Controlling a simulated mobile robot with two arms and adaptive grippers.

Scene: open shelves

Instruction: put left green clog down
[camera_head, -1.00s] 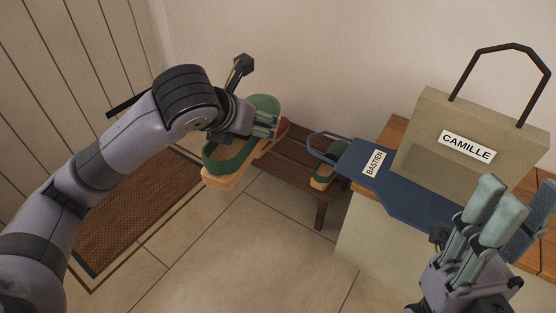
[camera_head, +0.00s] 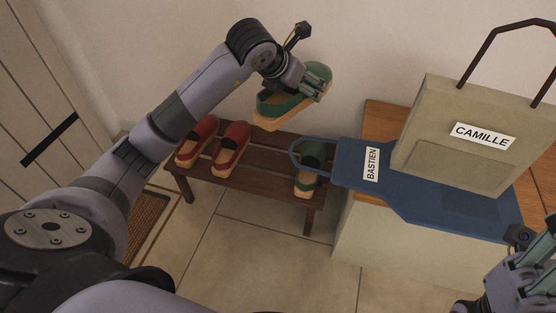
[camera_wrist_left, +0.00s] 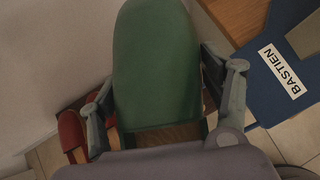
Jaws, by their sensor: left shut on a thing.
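My left gripper (camera_head: 318,82) is shut on a green clog (camera_head: 281,105) with a tan sole. It holds the clog tilted in the air over the back of the wooden bench rack, in front of the wall. The held clog fills the middle of the left wrist view (camera_wrist_left: 157,65), between the two fingers. A second green clog (camera_head: 311,157) stands on the right end of the rack, partly hidden by the blue bag's handle. My right gripper (camera_head: 535,262) is at the lower right edge, partly cut off, its fingers apart.
The slatted dark wood rack (camera_head: 262,170) also bears two red clogs (camera_head: 229,146) on its left part. Bare slats show between the red clogs and the standing green clog.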

